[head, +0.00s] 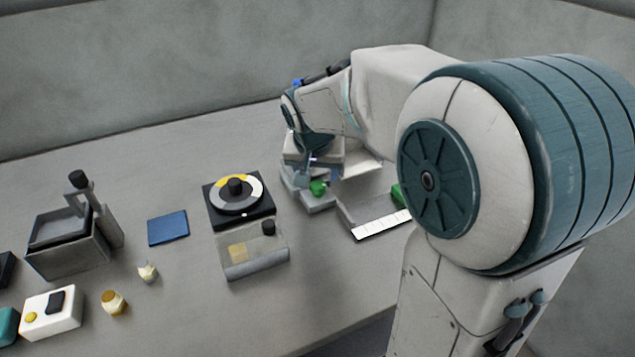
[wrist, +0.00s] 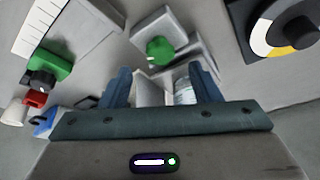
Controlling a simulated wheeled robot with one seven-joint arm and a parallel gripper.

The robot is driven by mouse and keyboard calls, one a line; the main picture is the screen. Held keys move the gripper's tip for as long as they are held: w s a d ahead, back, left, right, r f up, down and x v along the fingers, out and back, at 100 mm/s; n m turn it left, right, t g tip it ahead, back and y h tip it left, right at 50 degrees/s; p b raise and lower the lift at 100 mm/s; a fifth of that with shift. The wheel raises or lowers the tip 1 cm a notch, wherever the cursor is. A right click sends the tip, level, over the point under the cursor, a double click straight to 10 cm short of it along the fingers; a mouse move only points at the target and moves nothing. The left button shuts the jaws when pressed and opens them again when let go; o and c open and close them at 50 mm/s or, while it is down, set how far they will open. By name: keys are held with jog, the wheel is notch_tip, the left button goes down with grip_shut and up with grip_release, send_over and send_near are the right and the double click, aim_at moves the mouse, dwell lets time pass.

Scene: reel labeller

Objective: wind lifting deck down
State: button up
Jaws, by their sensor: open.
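I cannot be certain which device is the lifting deck. A grey box with a dark recessed top (head: 62,228) and an upright column with a black knob (head: 79,179) stands at the far left in the head view, and looks the most like one. My gripper (head: 312,178) is far to its right, pointing down over a grey block with a green knob (head: 318,187). In the wrist view the two blue fingers (wrist: 165,88) are apart. The green knob (wrist: 158,48) shows just beyond them. Pale parts show between the fingers, and I cannot tell if anything touches.
A black dial unit (head: 211,209) and a clear-topped box (head: 255,268) stand between my gripper and the grey box. A blue pad (head: 168,228), small yellow-and-cream pieces (head: 114,302) and a white button box (head: 66,320) lie leftward. A white marked strip (head: 380,225) lies right.

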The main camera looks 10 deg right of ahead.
aim_at(318, 185)
jog(key=x, duration=0.5)
jog(key=c, duration=1)
